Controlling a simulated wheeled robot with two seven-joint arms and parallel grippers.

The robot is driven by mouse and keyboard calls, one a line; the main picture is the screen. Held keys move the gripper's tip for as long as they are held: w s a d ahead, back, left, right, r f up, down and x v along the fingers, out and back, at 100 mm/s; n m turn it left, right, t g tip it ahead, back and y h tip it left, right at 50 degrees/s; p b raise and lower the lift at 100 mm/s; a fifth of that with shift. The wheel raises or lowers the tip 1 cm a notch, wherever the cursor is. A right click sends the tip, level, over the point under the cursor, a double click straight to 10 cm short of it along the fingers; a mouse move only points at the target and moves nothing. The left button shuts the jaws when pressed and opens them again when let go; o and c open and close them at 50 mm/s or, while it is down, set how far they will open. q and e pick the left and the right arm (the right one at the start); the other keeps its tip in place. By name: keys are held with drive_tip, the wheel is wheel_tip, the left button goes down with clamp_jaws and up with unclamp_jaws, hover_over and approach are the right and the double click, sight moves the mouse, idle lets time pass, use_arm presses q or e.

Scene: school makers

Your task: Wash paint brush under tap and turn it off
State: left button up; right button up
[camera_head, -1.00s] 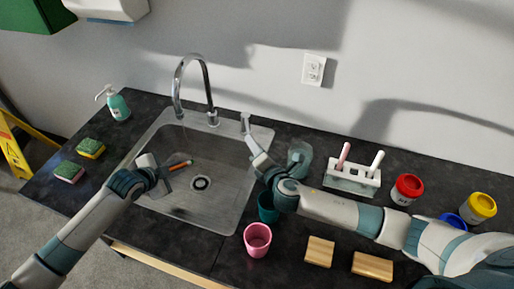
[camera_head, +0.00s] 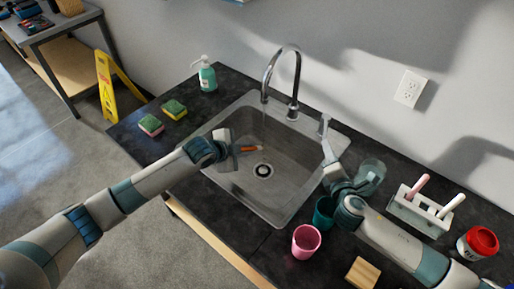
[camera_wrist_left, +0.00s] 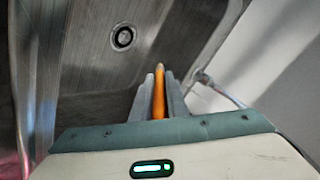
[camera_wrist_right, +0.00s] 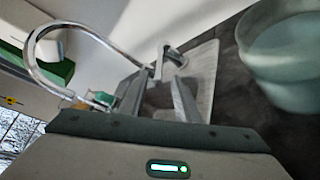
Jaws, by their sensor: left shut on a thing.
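The paint brush (camera_head: 251,149) has an orange handle and is held over the sink basin (camera_head: 283,192). My left gripper (camera_head: 234,150) is shut on it, and the left wrist view shows the orange handle (camera_wrist_left: 159,92) between the fingers. The chrome tap (camera_head: 296,75) arches over the basin; I cannot tell whether water runs. My right gripper (camera_head: 328,148) is just in front of the tap lever (camera_head: 324,125). In the right wrist view its fingers (camera_wrist_right: 158,88) are apart, with the lever (camera_wrist_right: 168,60) beyond the tips; contact is unclear.
A teal cup (camera_head: 324,213), a pink cup (camera_head: 306,241) and a glass jar (camera_head: 370,175) stand close to my right gripper. Sponges (camera_head: 151,125) and a soap bottle (camera_head: 206,76) are left of the sink. A brush rack (camera_head: 421,212) stands at the right.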

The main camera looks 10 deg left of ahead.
drive_tip(key=shift+c, duration=0.2)
clamp_jaws()
drive_tip(key=w+d+m+g+h, duration=0.1)
drive_tip(key=w+d+m+g, duration=0.3)
drive_tip(key=d+m, duration=0.8)
drive_tip(key=s+a+r+m+g+y, duration=0.1)
drive_tip(key=s+r+m+g+y, duration=0.3)
drive_tip(key=m, duration=1)
drive_tip(key=shift+a+r+g, duration=0.35)
drive_tip(key=shift+r+g, duration=0.35)
drive_tip(key=shift+r, duration=0.8)
